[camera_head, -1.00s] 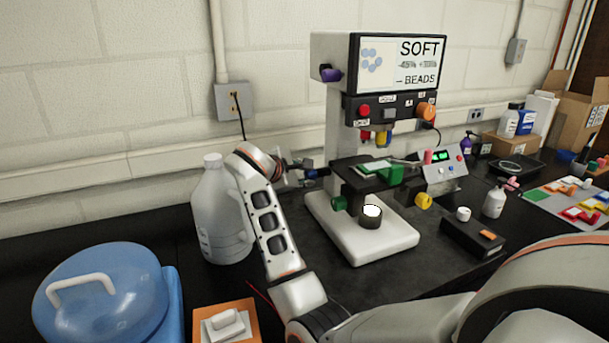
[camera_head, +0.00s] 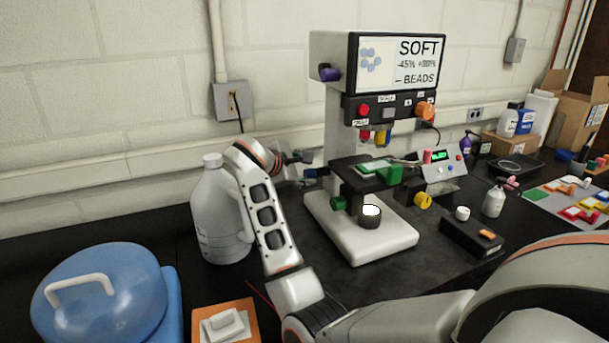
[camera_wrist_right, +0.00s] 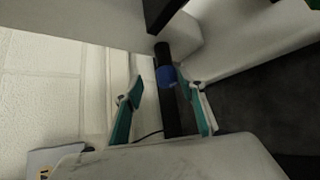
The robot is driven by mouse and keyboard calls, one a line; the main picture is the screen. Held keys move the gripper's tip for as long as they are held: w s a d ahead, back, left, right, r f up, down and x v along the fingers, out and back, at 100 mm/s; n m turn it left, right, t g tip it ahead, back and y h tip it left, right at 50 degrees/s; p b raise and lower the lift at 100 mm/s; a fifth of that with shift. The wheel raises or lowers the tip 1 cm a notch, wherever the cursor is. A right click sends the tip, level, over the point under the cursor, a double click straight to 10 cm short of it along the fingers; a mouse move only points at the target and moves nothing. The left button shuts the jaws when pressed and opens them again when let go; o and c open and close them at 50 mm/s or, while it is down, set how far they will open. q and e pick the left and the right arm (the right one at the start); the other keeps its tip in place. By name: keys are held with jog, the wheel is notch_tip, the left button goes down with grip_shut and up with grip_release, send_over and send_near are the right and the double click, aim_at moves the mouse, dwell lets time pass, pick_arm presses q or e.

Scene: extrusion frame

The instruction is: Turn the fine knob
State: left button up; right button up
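A microscope (camera_head: 340,130) with a screen reading "SOFT" and "BEADS" stands on a white base. A blue knob (camera_head: 310,173) sticks out low on its left side; no label shows that it is the fine knob. My right gripper (camera_head: 302,158) is at this left side, close to the blue knob. In the right wrist view its teal fingers (camera_wrist_right: 165,92) are apart, with the blue knob (camera_wrist_right: 166,75) and its dark shaft between them in the picture. I see no contact with the fingers. My left gripper is out of view.
A green knob (camera_head: 338,203) and yellow knob (camera_head: 423,201) sit low on the microscope. A white jug (camera_head: 214,220) stands close beside my right arm. A blue lidded container (camera_head: 105,295) is at the front left. A control box (camera_head: 442,170) is right of the stage.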

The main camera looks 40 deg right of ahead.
notch_tip(320, 180, up, 8)
jog(key=shift+r, duration=0.25)
